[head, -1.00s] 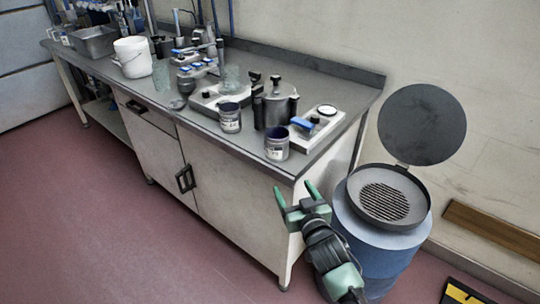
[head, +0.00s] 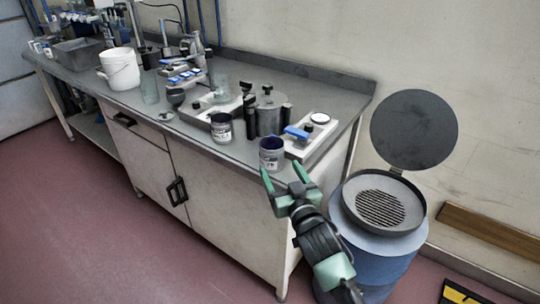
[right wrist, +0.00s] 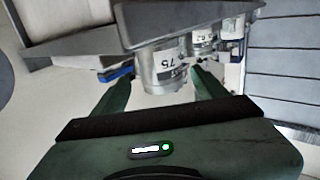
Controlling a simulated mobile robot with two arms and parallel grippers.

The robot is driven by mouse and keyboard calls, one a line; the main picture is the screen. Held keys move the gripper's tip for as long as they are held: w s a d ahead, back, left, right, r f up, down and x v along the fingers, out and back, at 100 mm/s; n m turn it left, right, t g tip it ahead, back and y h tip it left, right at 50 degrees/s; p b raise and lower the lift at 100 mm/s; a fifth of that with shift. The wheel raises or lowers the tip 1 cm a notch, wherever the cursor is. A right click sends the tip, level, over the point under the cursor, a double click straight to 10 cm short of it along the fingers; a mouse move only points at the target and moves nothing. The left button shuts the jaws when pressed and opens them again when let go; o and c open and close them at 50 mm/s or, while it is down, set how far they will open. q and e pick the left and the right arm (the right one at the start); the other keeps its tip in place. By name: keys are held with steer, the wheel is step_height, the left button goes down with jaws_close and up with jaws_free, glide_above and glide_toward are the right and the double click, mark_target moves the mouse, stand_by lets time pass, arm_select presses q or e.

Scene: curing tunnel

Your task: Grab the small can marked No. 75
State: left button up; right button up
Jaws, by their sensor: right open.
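The small can marked 75 (head: 271,155) stands upright near the bench's front edge, at its right end. It is grey with a white label and a dark blue top. In the right wrist view the can (right wrist: 165,70) appears upside down, its label reading 75. My right gripper (head: 283,172) is open and empty, just in front of the can at the bench edge. In the right wrist view its fingers point at the can, one towards each side, with the can beyond the tips. My left gripper is not in view.
A similar can (head: 222,127) stands to the left on the bench (head: 190,125). A dark metal pot (head: 268,115) and a white scale-like device (head: 312,135) with a blue part stand close behind the No. 75 can. A blue drum (head: 375,265) with a raised round lid stands right.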

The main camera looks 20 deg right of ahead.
mark_target(276, 156)
steer(key=w, duration=0.6)
steer(key=shift+w+a+f, duration=0.1)
steer(key=shift+w+f, duration=0.05)
steer(key=shift+w, duration=0.15)
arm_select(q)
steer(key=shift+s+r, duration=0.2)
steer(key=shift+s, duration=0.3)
arm_select(e)
steer(key=c, duration=1.3)
steer(key=shift+r+p, duration=0.4)
steer(key=shift+r, duration=0.7)
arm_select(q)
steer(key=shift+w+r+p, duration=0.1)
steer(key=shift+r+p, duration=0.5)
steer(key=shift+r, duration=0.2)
arm_select(e)
step_height(276, 156, up, 18)
